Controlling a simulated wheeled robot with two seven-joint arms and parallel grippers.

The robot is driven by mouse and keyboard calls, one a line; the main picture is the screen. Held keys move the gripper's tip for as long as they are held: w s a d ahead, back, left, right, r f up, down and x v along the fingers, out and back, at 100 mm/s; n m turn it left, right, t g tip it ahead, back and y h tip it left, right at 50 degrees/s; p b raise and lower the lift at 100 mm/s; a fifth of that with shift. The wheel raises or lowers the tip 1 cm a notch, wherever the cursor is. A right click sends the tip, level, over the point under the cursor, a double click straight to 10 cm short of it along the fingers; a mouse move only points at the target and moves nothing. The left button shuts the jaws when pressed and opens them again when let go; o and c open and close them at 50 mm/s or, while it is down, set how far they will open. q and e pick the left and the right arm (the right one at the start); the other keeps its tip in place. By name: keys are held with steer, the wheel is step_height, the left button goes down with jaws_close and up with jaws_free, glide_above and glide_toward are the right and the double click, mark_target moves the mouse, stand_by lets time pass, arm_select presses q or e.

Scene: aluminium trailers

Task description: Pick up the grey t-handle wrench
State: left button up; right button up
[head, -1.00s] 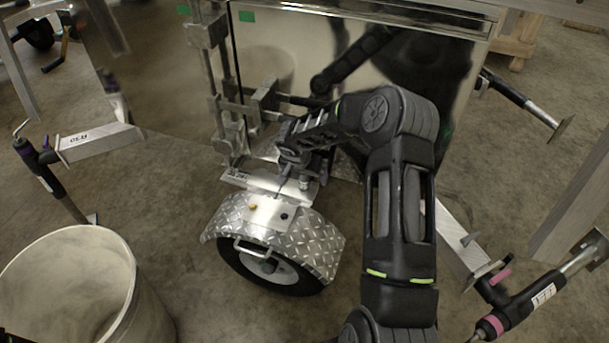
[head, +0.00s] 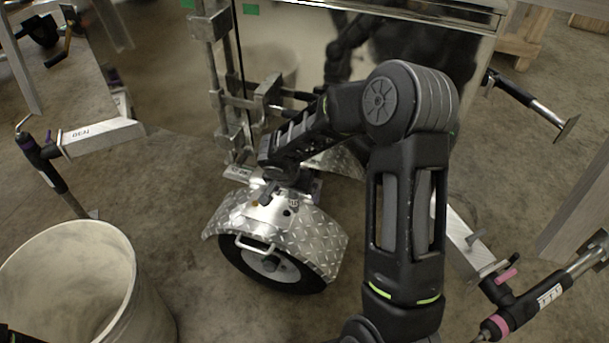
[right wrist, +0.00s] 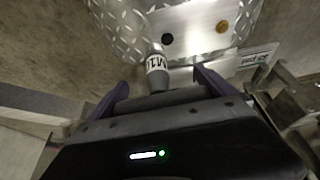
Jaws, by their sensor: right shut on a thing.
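The grey t-handle wrench (right wrist: 157,68) shows in the right wrist view as a short grey cylinder with a dark-lettered white label. It lies between the two purple-edged fingers of my right gripper (right wrist: 160,88), which is shut on it. In the head view my right gripper (head: 281,190) is low over the top of the diamond-plate wheel fender (head: 310,240), and the wrench is mostly hidden there by the gripper and wrist. Whether the wrench still touches the fender I cannot tell. My left gripper is not in view.
Behind stands the shiny trailer wall (head: 290,60) with a metal bracket (head: 225,95). A pale bin (head: 70,265) stands front left. Trailer jacks flank both sides.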

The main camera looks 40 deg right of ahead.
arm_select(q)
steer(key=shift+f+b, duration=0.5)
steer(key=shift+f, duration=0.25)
arm_select(e)
steer(key=s+a, duration=0.4)
steer(key=a, duration=0.2)
steer(key=shift+d, duration=0.1)
